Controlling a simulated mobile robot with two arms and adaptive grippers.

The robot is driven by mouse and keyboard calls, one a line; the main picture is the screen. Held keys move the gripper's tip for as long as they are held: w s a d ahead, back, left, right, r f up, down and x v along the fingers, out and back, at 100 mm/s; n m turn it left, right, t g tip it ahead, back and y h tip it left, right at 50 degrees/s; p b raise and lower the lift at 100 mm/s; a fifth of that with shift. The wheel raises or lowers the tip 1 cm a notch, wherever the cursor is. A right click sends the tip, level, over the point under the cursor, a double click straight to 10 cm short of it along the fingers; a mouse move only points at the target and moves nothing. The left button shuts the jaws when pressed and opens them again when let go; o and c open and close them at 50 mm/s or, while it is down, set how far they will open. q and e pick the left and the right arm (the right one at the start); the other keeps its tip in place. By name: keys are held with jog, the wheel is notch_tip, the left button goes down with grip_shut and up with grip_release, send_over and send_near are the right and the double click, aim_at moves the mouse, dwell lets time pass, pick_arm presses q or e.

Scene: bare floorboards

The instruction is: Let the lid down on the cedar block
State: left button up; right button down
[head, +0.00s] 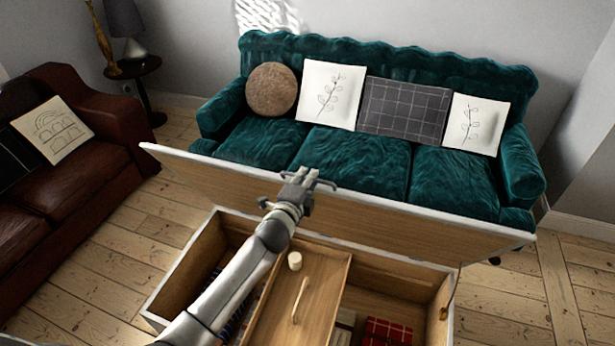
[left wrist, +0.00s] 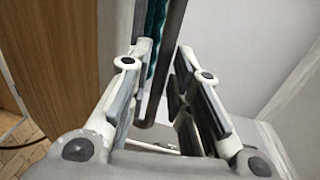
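The wooden chest's lid (head: 400,223) stands raised, with its brown inner face toward me and a pale rim. The chest (head: 180,283) below is open. A small pale block (head: 295,261), rounded in outline, sits on the wooden tray (head: 322,275) inside; I cannot tell for sure that it is the cedar block. My left gripper (head: 312,186) is at the lid's upper edge, its fingers apart. In the left wrist view its two fingers (left wrist: 160,95) are spread, with a dark bar between them and brown wood (left wrist: 50,60) at left. Contact is unclear. My right gripper is out of view.
A light stick-like piece (head: 299,300) lies on the tray. A red checked item (head: 387,330) is in the chest's right part. A green sofa (head: 350,165) stands close behind the lid, a brown leather sofa (head: 85,165) at left. Bare floor shows to the right.

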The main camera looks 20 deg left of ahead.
pick_arm(q)
jog(key=shift+w+f, duration=0.1)
jog(key=shift+w, duration=0.35)
grip_shut()
